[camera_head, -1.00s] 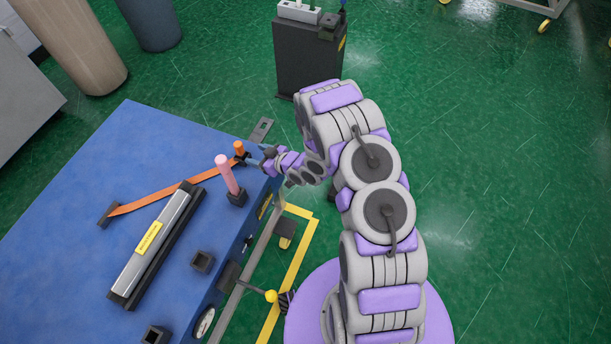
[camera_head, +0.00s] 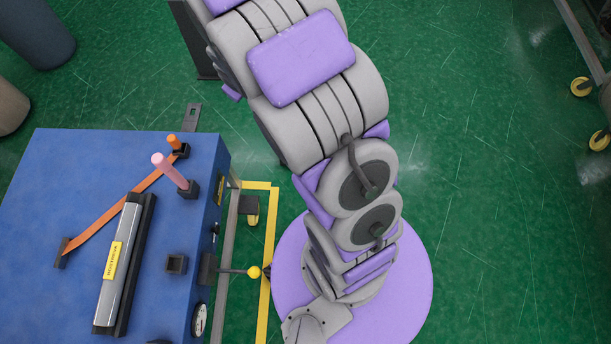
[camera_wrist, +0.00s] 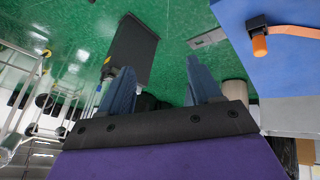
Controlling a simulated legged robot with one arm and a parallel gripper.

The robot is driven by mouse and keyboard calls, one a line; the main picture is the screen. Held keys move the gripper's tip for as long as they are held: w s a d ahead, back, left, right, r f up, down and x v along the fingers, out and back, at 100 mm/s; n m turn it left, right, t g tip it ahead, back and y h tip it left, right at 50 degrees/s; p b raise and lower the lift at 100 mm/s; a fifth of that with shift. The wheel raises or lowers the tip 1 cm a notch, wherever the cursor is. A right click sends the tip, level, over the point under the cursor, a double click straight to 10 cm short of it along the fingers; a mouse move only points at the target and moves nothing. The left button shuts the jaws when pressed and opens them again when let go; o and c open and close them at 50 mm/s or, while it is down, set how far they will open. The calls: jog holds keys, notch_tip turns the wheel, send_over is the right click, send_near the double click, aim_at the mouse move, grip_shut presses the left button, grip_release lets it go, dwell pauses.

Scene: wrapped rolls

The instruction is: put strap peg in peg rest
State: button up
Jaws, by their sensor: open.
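The strap peg (camera_head: 173,142) is a short orange cylinder at the far right corner of the blue table. It stands in a small black block (camera_head: 181,152), which looks like the peg rest. An orange strap (camera_head: 115,210) runs from it to a dark anchor at the left. The wrist view shows the peg (camera_wrist: 260,45) in its block (camera_wrist: 258,22) at the upper right. My gripper (camera_wrist: 160,88) is open, with its two blue fingers apart and nothing between them. It is clear of the peg and outside the head view.
A pink peg (camera_head: 170,171) stands in a black block close to the strap peg. An empty black socket (camera_head: 175,264) and a long silver bar (camera_head: 124,264) are on the blue table (camera_head: 60,160). A dark cabinet (camera_wrist: 130,50) stands on the green floor.

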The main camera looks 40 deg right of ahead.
jog(key=s+a+r+m+g, duration=0.1)
jog(key=s+r, duration=0.4)
jog(key=s, duration=0.7)
jog(key=s+a+r+m+g, duration=0.1)
jog(key=s+r+g, duration=0.3)
jog(key=s, duration=0.9)
jog(key=s+a+r+m+g+y, duration=0.1)
jog(key=s+a+r+m+g, duration=0.1)
jog(key=s+r, duration=0.5)
jog(key=s+a+g, duration=0.1)
jog(key=s, duration=0.5)
jog(key=shift+s+a, duration=0.25)
